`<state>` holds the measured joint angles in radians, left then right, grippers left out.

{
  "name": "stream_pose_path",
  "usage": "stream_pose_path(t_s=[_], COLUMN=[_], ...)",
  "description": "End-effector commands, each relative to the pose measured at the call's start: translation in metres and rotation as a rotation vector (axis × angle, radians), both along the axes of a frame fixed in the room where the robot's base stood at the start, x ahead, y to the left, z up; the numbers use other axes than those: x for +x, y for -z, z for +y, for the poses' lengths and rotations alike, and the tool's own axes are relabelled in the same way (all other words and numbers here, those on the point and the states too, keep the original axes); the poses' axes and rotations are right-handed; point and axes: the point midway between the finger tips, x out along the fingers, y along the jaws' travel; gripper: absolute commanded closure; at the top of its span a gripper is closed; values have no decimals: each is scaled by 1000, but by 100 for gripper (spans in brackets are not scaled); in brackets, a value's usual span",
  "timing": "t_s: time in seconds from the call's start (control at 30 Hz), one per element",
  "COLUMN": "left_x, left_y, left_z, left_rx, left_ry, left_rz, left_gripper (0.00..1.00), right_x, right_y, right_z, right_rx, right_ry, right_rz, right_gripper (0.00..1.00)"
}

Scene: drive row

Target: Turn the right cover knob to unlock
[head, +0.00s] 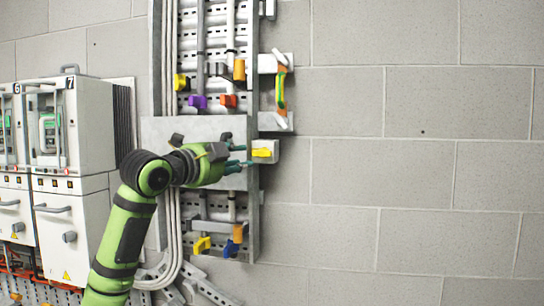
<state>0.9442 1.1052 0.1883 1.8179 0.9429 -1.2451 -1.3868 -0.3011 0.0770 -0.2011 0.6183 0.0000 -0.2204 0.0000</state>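A grey cover plate (160,130) spans the wall panel. It carries a small dark knob at the left (177,138) and another at the right, the right cover knob (226,137). My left gripper (242,157) comes in from the lower left across the plate. Its two teal fingers are spread apart with nothing visible between them, and they point right. They sit just below the right knob and near a grey box with a yellow part (262,153). The gripper body hides much of the plate's middle and lower part. My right gripper is not in view.
Coloured parts, such as purple (198,102) and yellow (202,245), sit on the panel above and below the plate. A bracket (281,123) with a green-yellow strap juts out at right. White cabinets (75,130) stand at left. The block wall (420,170) is bare.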

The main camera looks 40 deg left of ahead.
Motion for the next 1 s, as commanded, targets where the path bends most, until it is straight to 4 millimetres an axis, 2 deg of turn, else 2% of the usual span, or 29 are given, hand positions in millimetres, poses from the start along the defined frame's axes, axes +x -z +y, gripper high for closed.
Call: stream_pose_path(t_s=[0.43, 0.6, 0.83, 0.87, 0.9, 0.93, 1.0], left_x=[59, 68, 69, 69, 69, 69, 69], left_y=[-5, -2, 0, 0, 0, 0, 0], left_z=[6, 7, 8, 8, 8, 8, 8], left_rx=[-4, -1, 0, 0, 0, 0, 0], left_ry=[3, 2, 1, 1, 1, 1, 1], left_rz=[1, -1, -1, -1, -1, -1, -1], left_gripper=[69, 69, 69, 77, 93, 100, 100], right_x=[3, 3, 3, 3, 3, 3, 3], right_y=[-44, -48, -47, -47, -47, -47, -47], right_z=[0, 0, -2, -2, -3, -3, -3], right_rx=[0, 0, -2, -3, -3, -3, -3], right_ry=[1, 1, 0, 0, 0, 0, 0], right_rz=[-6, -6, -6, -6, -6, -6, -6], right_gripper=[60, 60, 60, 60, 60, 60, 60])
